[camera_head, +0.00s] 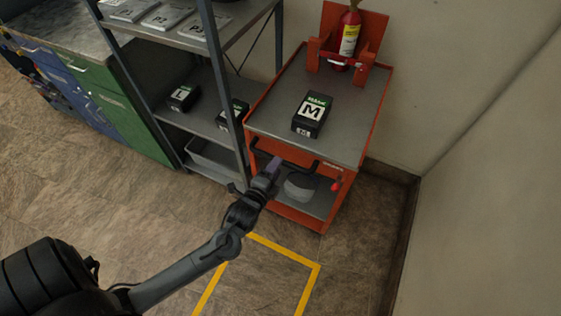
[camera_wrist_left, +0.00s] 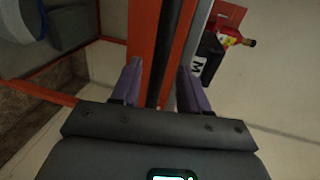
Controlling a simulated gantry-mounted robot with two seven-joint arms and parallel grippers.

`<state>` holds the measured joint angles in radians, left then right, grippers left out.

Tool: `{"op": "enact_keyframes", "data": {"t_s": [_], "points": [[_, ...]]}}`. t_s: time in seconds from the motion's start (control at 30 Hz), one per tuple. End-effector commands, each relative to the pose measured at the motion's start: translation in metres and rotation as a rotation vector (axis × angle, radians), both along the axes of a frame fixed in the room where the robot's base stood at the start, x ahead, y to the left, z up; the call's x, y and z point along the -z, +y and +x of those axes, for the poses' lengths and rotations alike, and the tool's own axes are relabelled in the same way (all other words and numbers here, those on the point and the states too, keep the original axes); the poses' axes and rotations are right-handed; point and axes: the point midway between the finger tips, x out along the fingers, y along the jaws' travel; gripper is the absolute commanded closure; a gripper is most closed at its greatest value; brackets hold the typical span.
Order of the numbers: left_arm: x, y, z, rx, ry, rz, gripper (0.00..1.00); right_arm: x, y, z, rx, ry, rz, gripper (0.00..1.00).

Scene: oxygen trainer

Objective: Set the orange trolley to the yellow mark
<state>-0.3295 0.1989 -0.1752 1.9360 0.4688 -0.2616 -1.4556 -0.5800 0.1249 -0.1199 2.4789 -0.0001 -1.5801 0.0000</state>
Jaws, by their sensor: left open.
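The orange trolley (camera_head: 341,143) stands against the back wall, right of the shelf rack. Its black handle bar (camera_head: 301,169) runs along the front under the top. The yellow mark (camera_head: 284,251) is a taped outline on the floor in front of the trolley, cut off by the picture's lower edge. My left gripper (camera_head: 272,168) is at the handle, left of its middle. In the left wrist view my left gripper (camera_wrist_left: 160,78) is open, and the dark handle bar (camera_wrist_left: 171,45) passes between its purple fingers. Contact cannot be told. My right gripper is not in view.
A black box marked M (camera_head: 311,114) and a red fire extinguisher (camera_head: 349,38) are on the trolley. A grey shelf rack (camera_head: 232,95) stands close on its left. A wall (camera_head: 480,190) rises on the right. The floor around the mark looks clear.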

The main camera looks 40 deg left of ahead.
Motion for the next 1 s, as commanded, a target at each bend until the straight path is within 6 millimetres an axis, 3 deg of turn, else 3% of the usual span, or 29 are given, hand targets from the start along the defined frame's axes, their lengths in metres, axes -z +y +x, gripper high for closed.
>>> {"op": "enact_keyframes", "data": {"t_s": [0.3, 0.73, 1.0], "points": [[0.008, 0.010, 0.036, -0.001, -0.001, 0.000, 0.56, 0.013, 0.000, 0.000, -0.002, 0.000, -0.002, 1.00], [0.008, 0.011, 0.042, 0.000, 0.000, -0.001, 0.56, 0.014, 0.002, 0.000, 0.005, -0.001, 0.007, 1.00], [0.009, 0.011, 0.041, -0.001, 0.001, -0.001, 0.97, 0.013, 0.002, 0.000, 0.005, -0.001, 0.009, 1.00]]}}
